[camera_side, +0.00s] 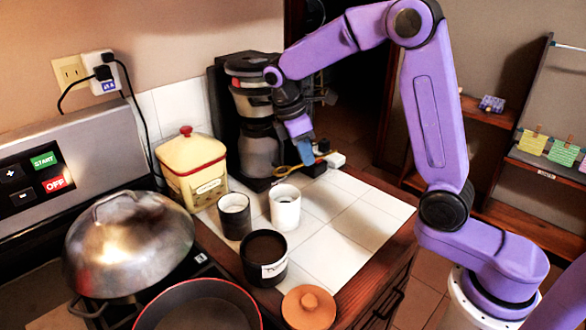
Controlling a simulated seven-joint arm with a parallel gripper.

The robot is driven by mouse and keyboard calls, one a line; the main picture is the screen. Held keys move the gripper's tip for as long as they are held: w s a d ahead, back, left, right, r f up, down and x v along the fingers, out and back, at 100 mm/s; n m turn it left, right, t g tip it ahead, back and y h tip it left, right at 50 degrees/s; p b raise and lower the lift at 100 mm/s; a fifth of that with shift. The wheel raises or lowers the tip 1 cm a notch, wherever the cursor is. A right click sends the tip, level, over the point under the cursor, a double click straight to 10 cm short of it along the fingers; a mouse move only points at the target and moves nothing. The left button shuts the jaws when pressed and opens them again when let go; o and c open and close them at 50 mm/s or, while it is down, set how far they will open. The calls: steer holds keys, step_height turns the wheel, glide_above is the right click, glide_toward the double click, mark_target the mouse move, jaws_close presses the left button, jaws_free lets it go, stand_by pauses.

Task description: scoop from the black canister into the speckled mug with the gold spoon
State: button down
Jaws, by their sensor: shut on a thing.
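The black canister (264,271) stands open on the white tiled counter, with dark brown contents and a pale label. Behind it are a white cup (285,213) and a smaller dark-and-cream cup (235,221), both upright. Speckles are too fine to make out, so I cannot tell which is the speckled mug. My gripper (305,155) is above the back of the counter, beyond the white cup and in front of the coffee maker. It is shut on the gold spoon (283,171), which shows as a thin yellow shape reaching left. The spoon's bowl contents cannot be made out.
A coffee maker (252,125) stands close behind my gripper. A cream canister with a red knob (192,168) is at left. A domed steel lid (130,245) and a red-rimmed pan (200,312) crowd the front left. A terracotta lid (308,308) lies front. The right tiles are clear.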

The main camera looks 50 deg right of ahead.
mark_target(288, 167)
steer(key=shift+w+a+f+g+h, duration=0.1)
steer(key=shift+w+a+g+h, duration=0.5)
steer(key=shift+h, duration=0.65)
steer(key=shift+w+a+f+g+h, duration=0.15)
steer(key=shift+a+g+h, duration=0.3)
steer(key=shift+g+h, duration=0.6)
steer(key=shift+w+a+f+g+h, duration=0.1)
steer(key=shift+w+a+g+h, duration=0.4)
steer(key=shift+h, duration=0.9)
steer(key=shift+s+d+r+t+y, duration=0.1)
steer(key=shift+s+d+t+y, duration=0.45)
steer(key=shift+y, duration=0.7)
steer(key=shift+s+d+r+t+y, duration=0.2)
steer(key=shift+d+t+y, duration=0.65)
steer(key=shift+y, duration=0.35)
steer(key=shift+s+d+r+t+y, duration=0.1)
steer(key=shift+s+d+t+y, duration=0.45)
steer(key=shift+y, duration=0.7)
steer(key=shift+w, duration=0.15)
